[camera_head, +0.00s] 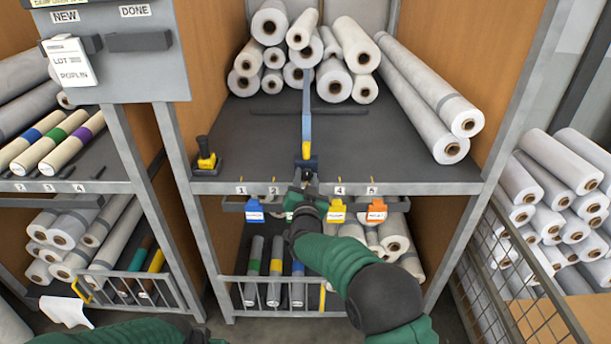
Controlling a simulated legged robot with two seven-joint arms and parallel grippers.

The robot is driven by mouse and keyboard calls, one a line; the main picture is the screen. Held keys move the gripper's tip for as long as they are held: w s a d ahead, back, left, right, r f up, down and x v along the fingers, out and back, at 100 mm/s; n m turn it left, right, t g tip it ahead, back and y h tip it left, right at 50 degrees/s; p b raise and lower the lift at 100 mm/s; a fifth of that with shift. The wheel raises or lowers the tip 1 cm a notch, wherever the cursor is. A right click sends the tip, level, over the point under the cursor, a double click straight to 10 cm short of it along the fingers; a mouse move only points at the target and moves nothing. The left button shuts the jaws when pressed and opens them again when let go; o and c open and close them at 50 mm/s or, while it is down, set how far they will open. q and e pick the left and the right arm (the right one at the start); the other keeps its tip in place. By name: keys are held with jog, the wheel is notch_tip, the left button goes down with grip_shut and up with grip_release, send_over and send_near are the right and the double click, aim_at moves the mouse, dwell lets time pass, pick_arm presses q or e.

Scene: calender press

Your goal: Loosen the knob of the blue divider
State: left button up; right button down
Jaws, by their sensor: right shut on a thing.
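The blue divider (306,128) stands on the dark middle shelf, running from the front edge back towards the white rolls. Its front end has a yellow marking (306,150) above a dark clamp (306,164) at the shelf's edge. My right gripper (307,178) is at this front end, just below the clamp, shut on what appears to be the divider's knob. The knob itself is hidden by the gripper. Only part of my left arm shows along the bottom edge; its gripper is out of view.
White rolls (272,22) are stacked at the shelf's back, with long rolls (432,95) on the right. A yellow-and-black tool (205,152) stands in a holder at the left front corner. Blue (254,210), yellow (337,212) and orange (376,210) tags hang below the numbered edge.

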jog(key=shift+s+f+n, duration=0.15)
jog(key=shift+f+n, duration=0.4)
jog(key=shift+n, duration=0.15)
jog(key=c, duration=1.3)
grip_release()
jog(key=o, duration=0.3)
jog(key=shift+r, duration=0.15)
jog(key=shift+r, duration=0.15)
